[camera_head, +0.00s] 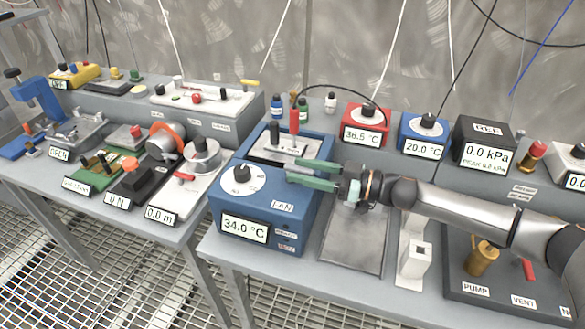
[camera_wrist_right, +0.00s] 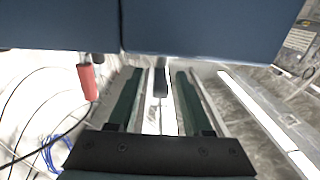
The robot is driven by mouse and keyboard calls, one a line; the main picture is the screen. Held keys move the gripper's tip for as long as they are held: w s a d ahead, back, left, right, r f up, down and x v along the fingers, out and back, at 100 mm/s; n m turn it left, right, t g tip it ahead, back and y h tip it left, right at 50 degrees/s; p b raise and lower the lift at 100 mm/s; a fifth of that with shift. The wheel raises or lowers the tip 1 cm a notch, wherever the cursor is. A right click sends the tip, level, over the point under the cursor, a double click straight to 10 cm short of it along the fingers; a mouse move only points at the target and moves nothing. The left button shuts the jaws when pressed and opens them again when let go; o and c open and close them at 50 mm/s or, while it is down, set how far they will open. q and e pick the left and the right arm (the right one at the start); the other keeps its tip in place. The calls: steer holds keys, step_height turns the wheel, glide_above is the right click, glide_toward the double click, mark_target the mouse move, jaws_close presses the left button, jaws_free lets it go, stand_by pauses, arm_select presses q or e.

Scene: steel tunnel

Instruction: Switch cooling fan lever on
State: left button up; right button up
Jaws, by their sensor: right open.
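The blue unit with the FAN label (camera_head: 283,207) stands on the right bench and its display reads 34.0 °C. A white dial (camera_head: 242,180) sits on it at the left. A steel plate with a black knob (camera_head: 274,133) lies on its rear part. My right gripper (camera_head: 291,171) comes in from the right, open, with green fingers over the unit. In the wrist view a short dark lever-like piece (camera_wrist_right: 160,80) shows between the open fingers; I cannot tell whether they touch it. The fan lever is not clearly seen in the head view. My left gripper is not in view.
A red upright piece (camera_head: 294,118) with a black cable stands close behind the fingers. A red 36.5 °C box (camera_head: 364,121), a blue 20.0 °C box (camera_head: 424,134) and a black kPa box (camera_head: 485,146) stand behind my arm. A bare steel plate (camera_head: 352,243) lies right of the unit.

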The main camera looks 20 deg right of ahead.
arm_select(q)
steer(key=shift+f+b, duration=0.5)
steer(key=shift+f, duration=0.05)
arm_select(e)
steer(key=v, duration=0.9)
steer(key=shift+d, duration=0.2)
steer(key=shift+s, duration=0.15)
